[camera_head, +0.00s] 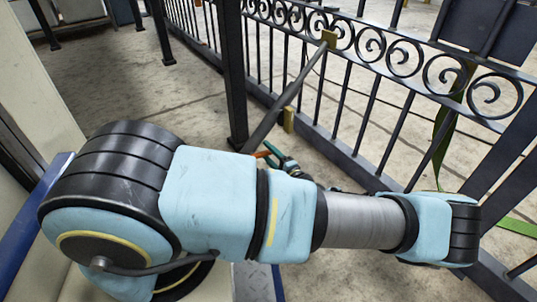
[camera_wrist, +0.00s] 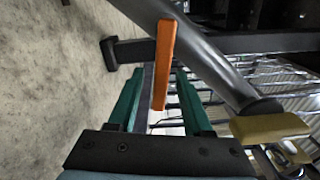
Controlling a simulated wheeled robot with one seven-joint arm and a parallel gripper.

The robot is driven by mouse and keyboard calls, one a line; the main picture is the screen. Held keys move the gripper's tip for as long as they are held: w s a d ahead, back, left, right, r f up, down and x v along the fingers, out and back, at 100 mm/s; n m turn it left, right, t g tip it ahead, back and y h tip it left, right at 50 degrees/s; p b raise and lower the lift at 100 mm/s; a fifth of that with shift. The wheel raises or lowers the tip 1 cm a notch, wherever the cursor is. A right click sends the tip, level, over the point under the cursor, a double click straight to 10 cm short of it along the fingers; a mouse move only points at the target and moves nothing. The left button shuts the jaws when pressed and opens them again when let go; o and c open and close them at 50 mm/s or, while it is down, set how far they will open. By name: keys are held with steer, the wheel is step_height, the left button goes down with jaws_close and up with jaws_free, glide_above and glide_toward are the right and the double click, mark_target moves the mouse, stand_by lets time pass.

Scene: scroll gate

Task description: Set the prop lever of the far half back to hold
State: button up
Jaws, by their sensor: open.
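An orange lever (camera_wrist: 164,62) stands out between the two green fingers of my gripper (camera_wrist: 158,102) in the wrist view. The fingers are open, one on each side of it in the picture. I cannot tell whether either touches it or how deep it sits between them. In the head view a small bit of the orange lever (camera_head: 261,154) shows beside my gripper (camera_head: 275,152), low near the dark post. A grey diagonal bar (camera_head: 290,100) runs from there up to the scrollwork gate (camera_head: 370,100). The lever's mount is mostly hidden.
A dark upright post (camera_head: 234,75) stands just beyond my gripper. A yellow bracket (camera_head: 329,38) sits on the gate's upper rail, and another yellow bracket (camera_wrist: 270,128) is right of the fingers in the wrist view. Concrete floor (camera_head: 110,75) lies open at left.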

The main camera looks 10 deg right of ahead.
jaws_close()
stand_by(0.3)
stand_by(1.1)
